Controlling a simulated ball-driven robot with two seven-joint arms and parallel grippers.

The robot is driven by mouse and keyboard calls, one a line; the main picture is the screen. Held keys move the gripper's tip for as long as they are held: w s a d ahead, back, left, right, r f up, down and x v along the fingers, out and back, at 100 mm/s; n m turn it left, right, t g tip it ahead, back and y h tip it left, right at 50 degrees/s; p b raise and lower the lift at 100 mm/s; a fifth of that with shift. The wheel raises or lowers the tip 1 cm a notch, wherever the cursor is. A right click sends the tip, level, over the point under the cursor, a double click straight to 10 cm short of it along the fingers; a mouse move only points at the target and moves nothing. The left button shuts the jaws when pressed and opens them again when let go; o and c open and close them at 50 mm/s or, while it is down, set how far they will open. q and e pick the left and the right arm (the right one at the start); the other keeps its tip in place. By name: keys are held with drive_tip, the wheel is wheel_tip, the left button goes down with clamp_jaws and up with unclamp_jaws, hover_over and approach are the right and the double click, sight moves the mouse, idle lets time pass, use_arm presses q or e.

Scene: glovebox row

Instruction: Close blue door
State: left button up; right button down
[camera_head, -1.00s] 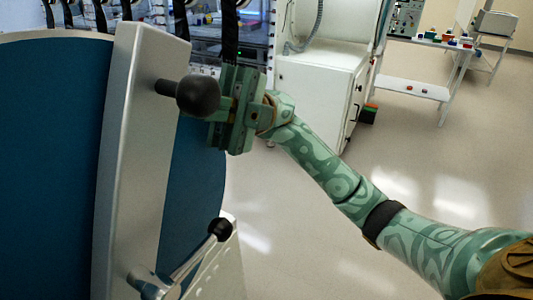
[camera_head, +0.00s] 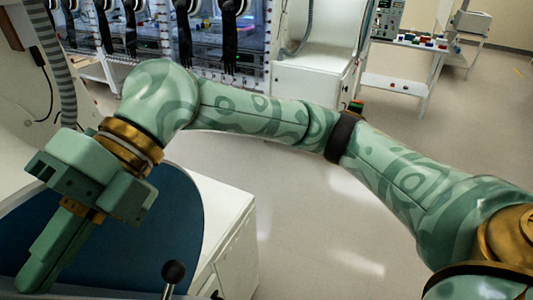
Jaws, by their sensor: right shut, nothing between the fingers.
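The blue door (camera_head: 165,228) is a round dark-blue panel at the lower left, cut off by the bottom of the picture. My right arm reaches in from the right and bends down over the door. My right gripper (camera_head: 36,272) is shut and empty, pointing down and left in front of the door's left part. I cannot tell whether the fingers touch the door. A lever with a black ball knob (camera_head: 173,271) stands at the door's lower right. The silver bar is not visible, and I cannot tell whether the door is fully shut. My left gripper is not in view.
A white cabinet (camera_head: 229,240) stands just right of the door. A ribbed hose (camera_head: 57,62) hangs at the upper left. Gloveboxes with black gloves (camera_head: 228,32) line the back. A white cart (camera_head: 398,85) stands farther back. The floor (camera_head: 300,225) right of the cabinet is clear.

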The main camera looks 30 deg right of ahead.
drive_tip(key=shift+t+h, duration=0.4)
drive_tip(key=shift+h, duration=0.3)
drive_tip(key=x, duration=0.2)
drive_tip(key=p+x, duration=0.1)
drive_tip(key=r+x, duration=0.1)
drive_tip(key=x, duration=0.1)
drive_tip(key=shift+s+a+f, duration=0.1)
drive_tip(key=shift+s+a, duration=0.2)
drive_tip(key=shift+a, duration=0.2)
drive_tip(key=shift+s+a+f, duration=0.15)
drive_tip(key=shift+a+f, duration=0.05)
drive_tip(key=shift+a, duration=0.15)
